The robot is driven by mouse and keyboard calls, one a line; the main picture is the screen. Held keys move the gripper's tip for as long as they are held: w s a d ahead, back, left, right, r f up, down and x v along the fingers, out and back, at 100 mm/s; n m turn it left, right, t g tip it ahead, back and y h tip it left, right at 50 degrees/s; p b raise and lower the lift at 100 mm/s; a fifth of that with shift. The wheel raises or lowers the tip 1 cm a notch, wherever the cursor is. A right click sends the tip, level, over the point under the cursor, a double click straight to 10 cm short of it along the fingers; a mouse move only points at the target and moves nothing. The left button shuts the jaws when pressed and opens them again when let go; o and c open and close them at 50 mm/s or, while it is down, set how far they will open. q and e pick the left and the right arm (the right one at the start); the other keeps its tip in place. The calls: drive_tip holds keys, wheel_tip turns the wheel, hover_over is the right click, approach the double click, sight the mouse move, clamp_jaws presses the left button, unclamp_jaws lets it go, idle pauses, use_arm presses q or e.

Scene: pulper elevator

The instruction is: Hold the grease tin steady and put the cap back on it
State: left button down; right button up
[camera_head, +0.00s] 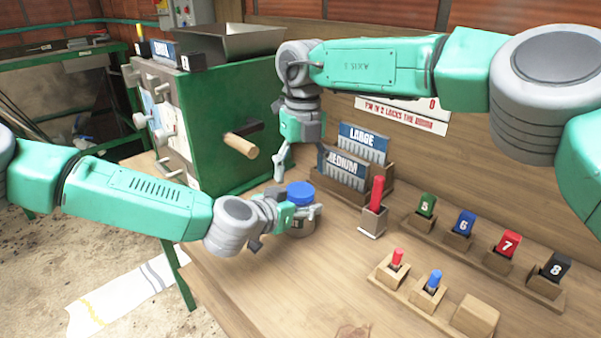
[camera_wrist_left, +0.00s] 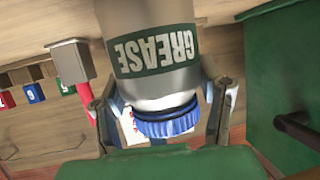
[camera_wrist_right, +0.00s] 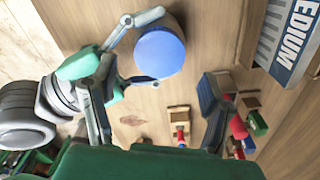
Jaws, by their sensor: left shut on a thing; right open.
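The grease tin (camera_head: 302,230) stands upright at the table's left part, in the jaws of my left gripper (camera_head: 300,212). The left wrist view shows its GREASE label (camera_wrist_left: 155,50) upside down. The blue cap (camera_head: 300,191) is on top of the tin; a dark ring shows under its edge, and I cannot tell how tightly it sits. It also shows in the right wrist view (camera_wrist_right: 160,52), beyond the left gripper's fingers. My right gripper (camera_head: 281,168) is open and empty, pointing down, above and behind-left of the cap, apart from it.
A green machine (camera_head: 225,130) with a wooden handle (camera_head: 240,146) stands left. Wooden holders with LARGE (camera_head: 362,140) and MEDIUM (camera_head: 343,168) cards stand behind the tin. A red stick in a holder (camera_head: 374,222) and numbered blocks are to the right.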

sight(299, 189)
use_arm(q)
drive_tip(key=shift+f, duration=0.1)
use_arm(e)
drive_tip(key=r+n, duration=0.1)
drive_tip(key=n, duration=0.3)
drive_tip(key=shift+w+r, duration=0.1)
drive_tip(key=shift+r, duration=0.25)
use_arm(q)
drive_tip(key=shift+a, duration=0.1)
use_arm(e)
drive_tip(key=n, duration=0.1)
drive_tip(key=r+n, duration=0.1)
drive_tip(key=n, duration=0.3)
drive_tip(key=shift+r, duration=0.35)
drive_tip(key=shift+a+f, duration=0.15)
drive_tip(key=shift+f, duration=3.85)
drive_tip(key=shift+c, duration=0.4)
drive_tip(key=c, duration=1.1)
